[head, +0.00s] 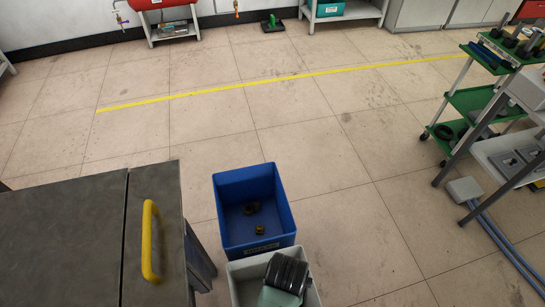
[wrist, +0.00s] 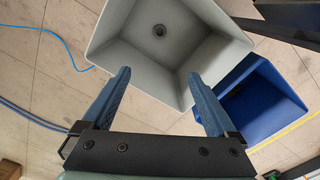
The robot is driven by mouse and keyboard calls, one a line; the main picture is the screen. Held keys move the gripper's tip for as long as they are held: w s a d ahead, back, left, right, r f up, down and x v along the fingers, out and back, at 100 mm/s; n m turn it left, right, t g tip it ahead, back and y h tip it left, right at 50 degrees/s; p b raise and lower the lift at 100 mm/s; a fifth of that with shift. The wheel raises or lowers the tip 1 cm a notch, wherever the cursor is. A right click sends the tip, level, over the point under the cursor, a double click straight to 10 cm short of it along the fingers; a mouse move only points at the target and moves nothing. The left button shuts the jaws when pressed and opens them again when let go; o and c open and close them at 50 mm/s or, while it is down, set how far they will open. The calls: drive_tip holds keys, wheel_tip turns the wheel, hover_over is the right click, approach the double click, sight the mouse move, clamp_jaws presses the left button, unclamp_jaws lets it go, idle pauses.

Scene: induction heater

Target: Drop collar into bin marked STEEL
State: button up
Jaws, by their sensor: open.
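The collar is apart from the fingers. In the head view the grey bin (head: 236,283) is largely covered by my arm, and the collar is hidden.
A dark metal table (head: 70,235) with a yellow handle (head: 148,240) stands left of the bins. A green-shelved cart (head: 480,100) and a grey stand (head: 505,160) are at the right. Blue hoses (head: 500,243) run along the floor there. The tiled floor beyond is open.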

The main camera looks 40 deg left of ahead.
wheel_tip(320, 180, up, 8)
drive_tip(key=p, duration=0.1)
drive_tip(key=shift+f, duration=0.25)
drive_tip(key=shift+w, duration=0.1)
